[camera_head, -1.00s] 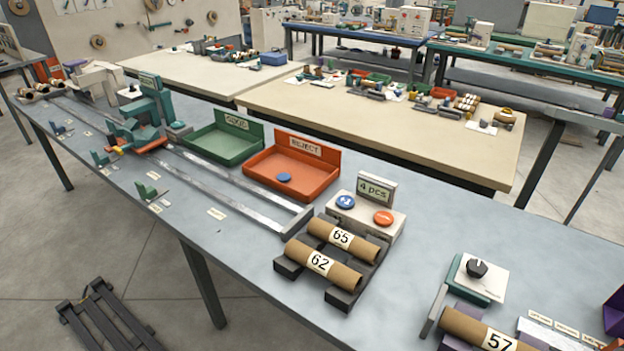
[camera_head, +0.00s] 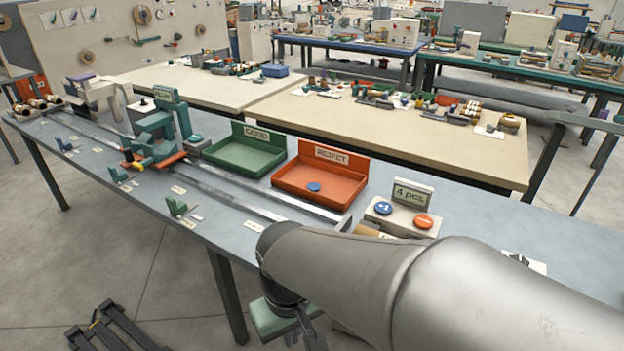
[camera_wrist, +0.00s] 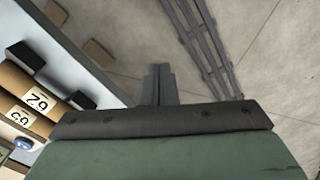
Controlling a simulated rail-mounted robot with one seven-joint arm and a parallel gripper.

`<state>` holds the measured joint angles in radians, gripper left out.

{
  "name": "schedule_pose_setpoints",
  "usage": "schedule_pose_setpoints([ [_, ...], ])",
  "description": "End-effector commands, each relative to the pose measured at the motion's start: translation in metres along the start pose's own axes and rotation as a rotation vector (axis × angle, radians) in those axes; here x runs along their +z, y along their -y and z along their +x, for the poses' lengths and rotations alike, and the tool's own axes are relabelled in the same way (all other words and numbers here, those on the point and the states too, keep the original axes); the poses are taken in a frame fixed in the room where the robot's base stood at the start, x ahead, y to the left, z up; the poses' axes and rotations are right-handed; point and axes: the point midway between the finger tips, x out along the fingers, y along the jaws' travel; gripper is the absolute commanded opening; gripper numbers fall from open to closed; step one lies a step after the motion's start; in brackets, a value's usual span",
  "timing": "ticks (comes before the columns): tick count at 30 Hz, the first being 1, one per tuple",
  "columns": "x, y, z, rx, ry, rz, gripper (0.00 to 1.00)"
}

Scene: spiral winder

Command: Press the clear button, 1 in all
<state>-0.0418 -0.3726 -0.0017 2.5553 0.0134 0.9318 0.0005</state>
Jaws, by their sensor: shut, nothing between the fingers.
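The orange button (camera_head: 423,221), its lettering too small to read, sits on a pale counter box beside a blue "+1" button (camera_head: 383,208). I take the orange one as the clear button. A display reading "4 pcs" (camera_head: 412,194) stands behind them. The blue button also shows at the lower left edge of the wrist view (camera_wrist: 22,144). My gripper (camera_wrist: 159,70) is shut and empty, its fingers seen against the floor and apart from the buttons. In the head view my arm crosses the lower right, nearer the camera than the counter box.
Cardboard tubes 62 (camera_wrist: 38,98) and 65 (camera_wrist: 17,117) lie on a dark rack in the wrist view; my arm mostly hides them in the head view. A red reject tray (camera_head: 345,192) and a green good tray (camera_head: 245,167) stand left of the counter box.

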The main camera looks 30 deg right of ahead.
Motion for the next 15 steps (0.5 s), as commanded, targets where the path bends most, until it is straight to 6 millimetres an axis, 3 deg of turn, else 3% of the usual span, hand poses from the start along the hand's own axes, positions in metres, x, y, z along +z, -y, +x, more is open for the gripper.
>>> schedule_pose_setpoints([
  [10,-0.005,-0.004,-0.002,0.004,-0.001,0.015,0.00],
  [13,-0.024,-0.019,-0.007,0.022,-0.004,0.081,0.00],
  [15,-0.047,-0.041,-0.012,0.049,-0.011,0.161,0.00],
])
